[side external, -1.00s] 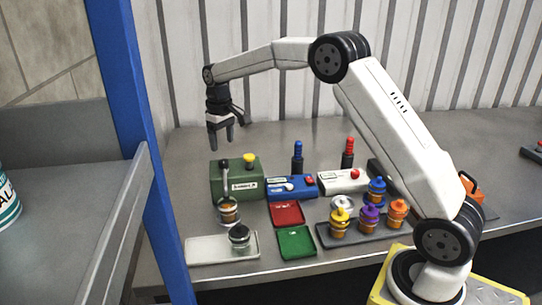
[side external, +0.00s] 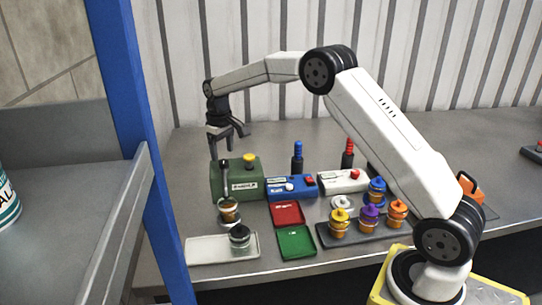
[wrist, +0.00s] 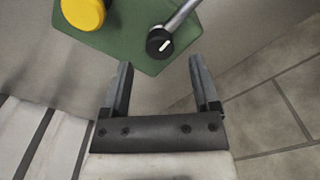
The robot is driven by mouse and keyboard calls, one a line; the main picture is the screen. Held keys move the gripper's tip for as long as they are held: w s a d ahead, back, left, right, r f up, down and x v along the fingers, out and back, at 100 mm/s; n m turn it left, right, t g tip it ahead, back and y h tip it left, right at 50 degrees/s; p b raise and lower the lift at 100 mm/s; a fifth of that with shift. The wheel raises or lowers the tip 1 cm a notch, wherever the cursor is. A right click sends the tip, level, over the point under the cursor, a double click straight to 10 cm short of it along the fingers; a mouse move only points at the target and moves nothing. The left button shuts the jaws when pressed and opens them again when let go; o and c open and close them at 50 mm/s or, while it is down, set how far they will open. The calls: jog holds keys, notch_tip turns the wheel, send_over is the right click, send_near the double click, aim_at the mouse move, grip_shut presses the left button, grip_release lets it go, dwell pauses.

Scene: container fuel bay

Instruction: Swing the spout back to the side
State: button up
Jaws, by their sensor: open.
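The green box (side external: 237,184) with a yellow button (side external: 249,160) stands at the left of the bench. Its spout (side external: 224,176) is a thin metal tube at the box's left end, reaching forward over a small cup (side external: 229,211). In the wrist view the spout (wrist: 184,16) runs up and right from a black pivot knob (wrist: 159,42) with a white mark. The yellow button (wrist: 84,13) and green box top (wrist: 122,40) show there too. My gripper (side external: 226,153) is open and empty above the box's left end. In the wrist view its fingertips (wrist: 159,66) straddle the knob's line, apart from it.
A blue box (side external: 291,187) and a white box (side external: 343,181) stand right of the green one. Red (side external: 287,213) and green (side external: 296,243) trays, a white tray (side external: 207,250) with a jar (side external: 239,236), and a dark rack of colored-top cups lie in front. A blue post (side external: 140,130) rises at left.

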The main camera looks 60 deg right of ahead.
aim_at(223, 161)
jog(key=shift+f, duration=1.75)
grip_shut()
